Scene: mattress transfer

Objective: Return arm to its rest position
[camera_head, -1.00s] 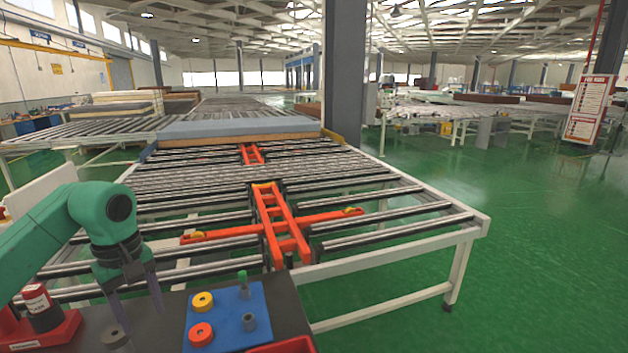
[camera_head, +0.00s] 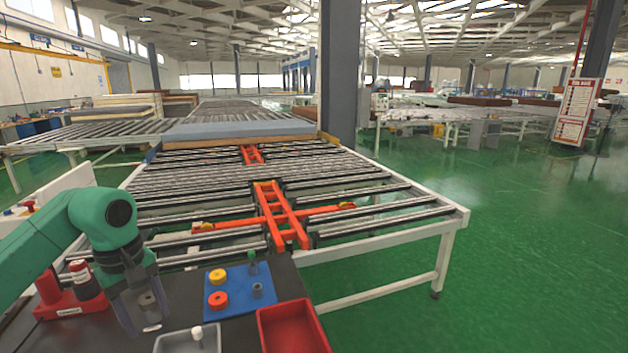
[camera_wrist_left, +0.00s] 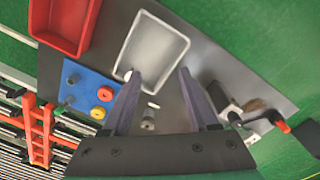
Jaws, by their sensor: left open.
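My left gripper (camera_head: 150,322) is open over the dark worktop in the head view. Its two fingers also show in the left wrist view (camera_wrist_left: 160,85), spread apart. A small grey cylinder (camera_head: 148,302) appears between the fingers in the head view. It also shows between them in the wrist view (camera_wrist_left: 148,122), but I cannot tell its height or whether it touches a finger. My right gripper is in neither view.
A blue board (camera_head: 240,303) with yellow and red rings and pegs lies on the worktop. A grey tray (camera_head: 176,341) and a red bin (camera_head: 265,333) stand nearby. A red holder (camera_head: 62,306) is at left. Beyond is a roller conveyor (camera_head: 350,240) with a mattress (camera_head: 240,130).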

